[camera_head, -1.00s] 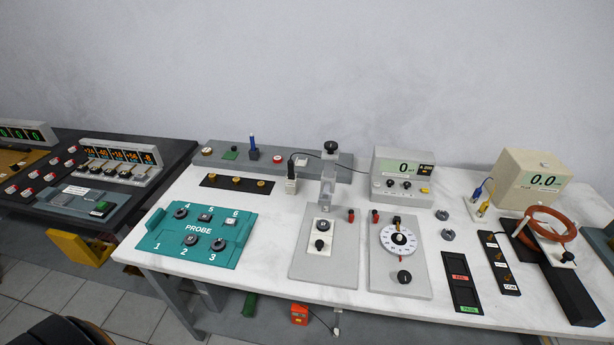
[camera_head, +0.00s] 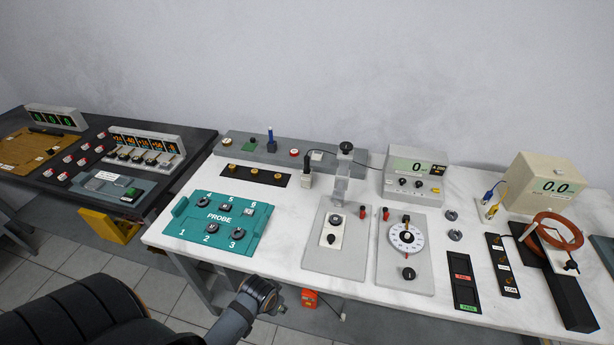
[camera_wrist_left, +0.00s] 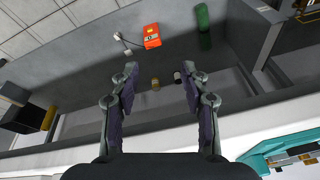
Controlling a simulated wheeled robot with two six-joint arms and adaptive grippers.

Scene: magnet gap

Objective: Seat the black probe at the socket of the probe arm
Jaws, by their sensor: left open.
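The probe arm (camera_head: 345,172) is a pale upright post with a black knob on top, at the back of a grey plate. Its socket is too small to make out. My left gripper (camera_wrist_left: 158,76) is open and empty in the left wrist view, pointing past the table edge at the floor. In the head view my left arm comes in at the bottom, in front of the table and well away from the probe. My right gripper is not in view.
A teal tray (camera_head: 193,238) marked PROBE holds several small parts at the table's left front. A blue probe (camera_head: 271,142) stands on the grey rear shelf (camera_head: 238,144). A dial plate (camera_head: 403,275) lies right of the probe arm. An orange box (camera_wrist_left: 152,36) lies on the floor.

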